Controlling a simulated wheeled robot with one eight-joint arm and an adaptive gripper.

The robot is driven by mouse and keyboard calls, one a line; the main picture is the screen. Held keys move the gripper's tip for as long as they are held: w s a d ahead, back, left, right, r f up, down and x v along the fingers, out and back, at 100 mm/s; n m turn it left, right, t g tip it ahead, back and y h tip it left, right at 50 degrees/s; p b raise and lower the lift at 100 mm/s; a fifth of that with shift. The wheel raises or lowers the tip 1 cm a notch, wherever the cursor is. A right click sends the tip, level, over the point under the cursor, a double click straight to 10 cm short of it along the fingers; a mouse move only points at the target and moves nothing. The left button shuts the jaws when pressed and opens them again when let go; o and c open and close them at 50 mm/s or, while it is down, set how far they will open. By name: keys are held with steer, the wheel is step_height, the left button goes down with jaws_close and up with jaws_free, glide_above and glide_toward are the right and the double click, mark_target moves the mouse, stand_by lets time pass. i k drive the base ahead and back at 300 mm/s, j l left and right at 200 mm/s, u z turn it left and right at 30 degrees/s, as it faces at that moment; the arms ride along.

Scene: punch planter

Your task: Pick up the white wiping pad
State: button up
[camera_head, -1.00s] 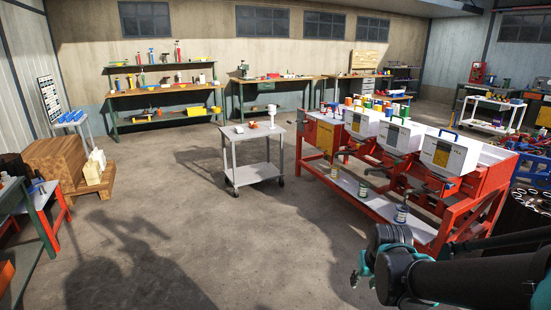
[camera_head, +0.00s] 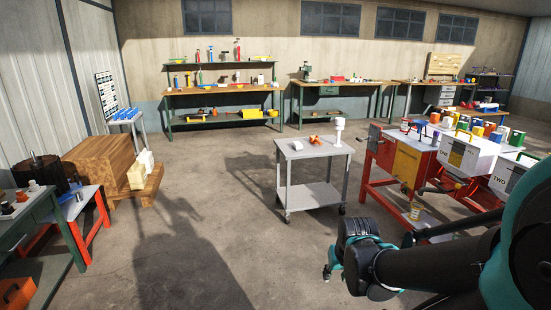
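I cannot make out a white wiping pad for certain at this size. The grey cart (camera_head: 312,190) stands in the middle of the floor, with small orange and white items (camera_head: 316,140) and a white cup-like thing (camera_head: 338,131) on its top. Pale, cream-white blocks (camera_head: 142,168) stand on the pallet at the left. My gripper (camera_head: 328,268) is at the lower middle, in front of the cart in the picture and apart from it. Its fingers are small and partly hidden by the wrist, so its opening does not show.
A red bench (camera_head: 378,188) with white boxes stands at the right, behind my arm. Workbenches (camera_head: 222,91) line the back wall. A wooden crate (camera_head: 100,160) and a green-legged table (camera_head: 66,235) are at the left. The floor (camera_head: 200,245) between them is clear.

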mark_target(297, 146)
steer(key=i, duration=1.9)
steer(key=i+z, duration=0.2)
steer(key=i, duration=0.35)
steer(key=i+j+z, duration=0.15)
steer(key=i, duration=0.35)
steer(key=i+j+z, duration=0.2)
steer(key=i, duration=0.3)
steer(key=i+j+z, duration=0.2)
steer(key=i+j, duration=0.15)
steer(key=i, duration=0.15)
